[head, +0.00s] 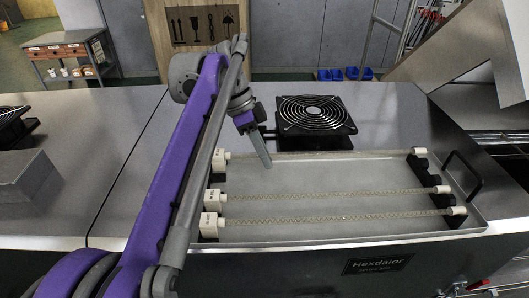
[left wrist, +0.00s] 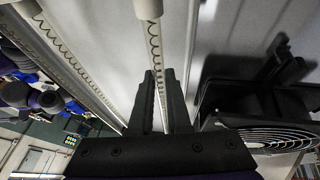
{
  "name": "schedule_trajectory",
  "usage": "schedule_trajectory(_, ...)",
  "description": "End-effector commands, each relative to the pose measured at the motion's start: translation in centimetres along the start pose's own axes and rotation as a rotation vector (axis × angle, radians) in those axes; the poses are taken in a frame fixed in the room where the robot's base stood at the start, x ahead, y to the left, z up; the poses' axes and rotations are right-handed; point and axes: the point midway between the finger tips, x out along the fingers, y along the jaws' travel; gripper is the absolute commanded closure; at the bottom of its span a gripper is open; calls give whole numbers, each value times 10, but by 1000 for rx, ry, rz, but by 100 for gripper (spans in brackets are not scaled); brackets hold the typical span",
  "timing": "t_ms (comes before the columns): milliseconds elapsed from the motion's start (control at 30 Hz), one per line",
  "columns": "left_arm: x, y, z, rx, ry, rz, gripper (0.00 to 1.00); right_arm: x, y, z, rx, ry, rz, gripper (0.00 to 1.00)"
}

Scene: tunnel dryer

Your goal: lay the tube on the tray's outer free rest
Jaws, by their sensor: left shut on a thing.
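The tray (head: 330,240) holds tubes lying left to right, clear with a coil inside and white end caps. The tube (head: 320,155) farthest back runs along the tray's back side. In the left wrist view this tube (left wrist: 155,45) passes between the fingers of my left gripper (left wrist: 160,95), which is shut on it. In the head view my left gripper (head: 266,160) reaches down over the tray's back left part. The far tube's caps are by the back end blocks (head: 416,164); whether it touches them I cannot tell. My right gripper is not in view.
Two more tubes (head: 330,194) (head: 335,217) lie across the front rests. A black fan (head: 313,115) stands just behind the tray. A black handle (head: 463,175) is at the tray's right end. A grey block (head: 25,180) lies at the left.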

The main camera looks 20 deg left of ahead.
Motion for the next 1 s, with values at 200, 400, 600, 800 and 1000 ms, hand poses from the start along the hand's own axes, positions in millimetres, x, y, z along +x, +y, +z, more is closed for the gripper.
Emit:
schedule_trajectory(200, 6, -1, 2, 0, 0, 0, 100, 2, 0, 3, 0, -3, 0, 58)
schedule_trajectory(400, 10, -2, 4, 0, 0, 0, 100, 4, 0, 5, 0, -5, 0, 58)
schedule_trajectory(600, 10, -2, 4, 0, 0, 0, 56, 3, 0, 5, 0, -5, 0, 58)
schedule_trajectory(800, 10, -2, 4, 0, 0, 0, 50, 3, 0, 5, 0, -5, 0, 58)
schedule_trajectory(1000, 1, -3, 4, -1, 0, -1, 50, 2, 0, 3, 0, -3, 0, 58)
